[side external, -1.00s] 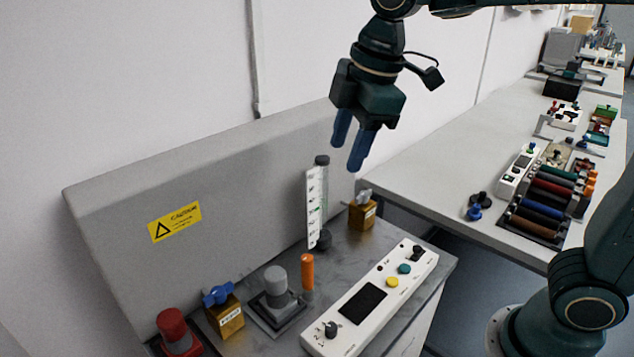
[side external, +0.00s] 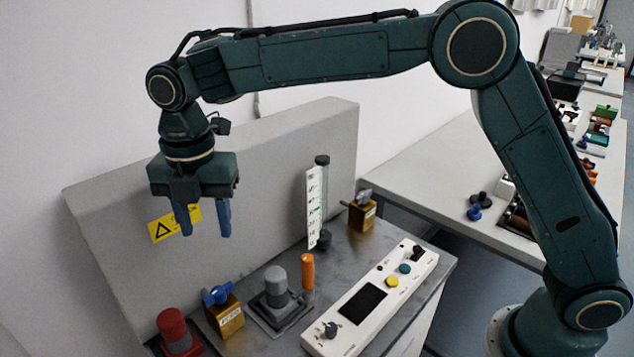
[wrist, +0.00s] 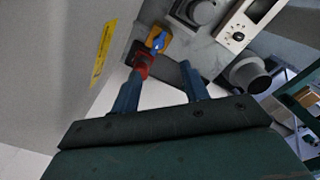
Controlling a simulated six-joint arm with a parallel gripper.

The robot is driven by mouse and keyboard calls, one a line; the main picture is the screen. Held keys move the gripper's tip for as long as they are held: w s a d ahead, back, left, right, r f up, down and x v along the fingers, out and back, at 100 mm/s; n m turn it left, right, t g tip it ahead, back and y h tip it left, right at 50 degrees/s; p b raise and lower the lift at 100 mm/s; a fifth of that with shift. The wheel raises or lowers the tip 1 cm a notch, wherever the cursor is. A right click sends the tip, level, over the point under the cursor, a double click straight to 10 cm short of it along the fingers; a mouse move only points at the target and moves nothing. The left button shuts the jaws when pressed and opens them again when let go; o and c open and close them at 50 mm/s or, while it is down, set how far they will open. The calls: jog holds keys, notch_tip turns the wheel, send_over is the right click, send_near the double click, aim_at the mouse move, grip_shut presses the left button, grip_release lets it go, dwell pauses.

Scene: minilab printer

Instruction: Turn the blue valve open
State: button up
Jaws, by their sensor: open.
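The blue valve (side external: 218,294) is a small blue handle on top of a brass-coloured block with a white label (side external: 231,318), at the front left of the metal bench. It also shows in the wrist view (wrist: 158,43), ahead of the fingers. My gripper (side external: 205,234) points down, open and empty, above the valve and in front of the grey back panel, clear of the bench. In the wrist view its two blue fingers (wrist: 158,92) are spread apart, with the valve beyond them. Nothing is between the fingertips.
A red knob (side external: 173,330) stands left of the valve and a grey knob (side external: 277,286) right of it. An orange cylinder (side external: 308,271), a white control panel (side external: 375,298), a flow tube (side external: 319,205) and a second brass valve (side external: 362,213) stand further right. The back panel (side external: 290,150) rises behind.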

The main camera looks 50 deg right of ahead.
aim_at(218, 290)
jog(key=shift+w+a+f, duration=0.1)
jog(key=shift+a+f, duration=0.2)
jog(key=shift+a, duration=0.1)
jog(key=shift+f, duration=0.1)
notch_tip(218, 290, down, 14)
jog(key=shift+r, duration=0.2)
dwell(0.4)
grip_shut()
